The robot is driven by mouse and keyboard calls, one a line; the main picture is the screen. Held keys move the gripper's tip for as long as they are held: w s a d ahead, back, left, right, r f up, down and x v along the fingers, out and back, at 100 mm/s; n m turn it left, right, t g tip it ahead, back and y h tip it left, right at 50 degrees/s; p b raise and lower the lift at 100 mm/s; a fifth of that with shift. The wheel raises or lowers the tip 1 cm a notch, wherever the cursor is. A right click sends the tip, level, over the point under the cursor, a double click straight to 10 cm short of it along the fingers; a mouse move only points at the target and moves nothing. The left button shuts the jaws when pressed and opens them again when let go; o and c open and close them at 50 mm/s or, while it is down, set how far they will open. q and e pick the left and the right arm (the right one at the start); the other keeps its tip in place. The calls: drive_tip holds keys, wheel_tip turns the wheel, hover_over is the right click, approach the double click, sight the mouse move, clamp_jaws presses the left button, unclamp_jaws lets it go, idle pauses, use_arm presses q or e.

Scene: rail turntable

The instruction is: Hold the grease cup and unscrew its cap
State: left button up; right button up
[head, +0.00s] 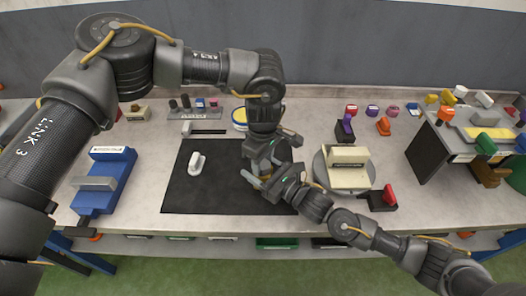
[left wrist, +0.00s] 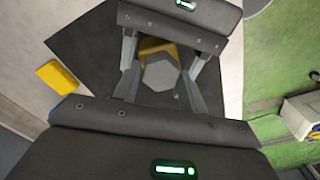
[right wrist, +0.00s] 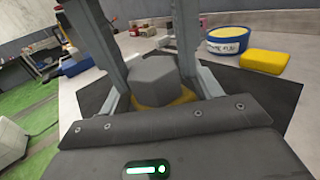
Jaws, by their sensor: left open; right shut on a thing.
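The grease cup shows as a yellow body (right wrist: 180,98) under a grey hexagonal cap (right wrist: 155,80) in the right wrist view. The left wrist view looks down on the cap (left wrist: 160,72), with part of the yellow body (left wrist: 157,47) beside it. In the head view the grippers and arms hide the cup. My right gripper (head: 256,178) comes in from the right and is shut on the cup's body, over the dark mat (head: 195,199). My left gripper (head: 263,165) points down from above. Its fingers (left wrist: 160,85) are open on either side of the cap, apart from it as far as I can see.
A white handled object (head: 196,163) lies on the mat. A blue fixture (head: 108,180) stands at left, a turntable with a cream block (head: 348,155) at right. The mat's left half is mostly free.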

use_arm(q)
drive_tip(key=shift+f, duration=0.2)
drive_tip(key=c, duration=0.7)
drive_tip(key=n, duration=0.5)
drive_tip(key=shift+c, duration=0.2)
drive_tip(key=shift+n, duration=0.5)
drive_tip(key=n, duration=0.4)
drive_tip(key=shift+n, duration=1)
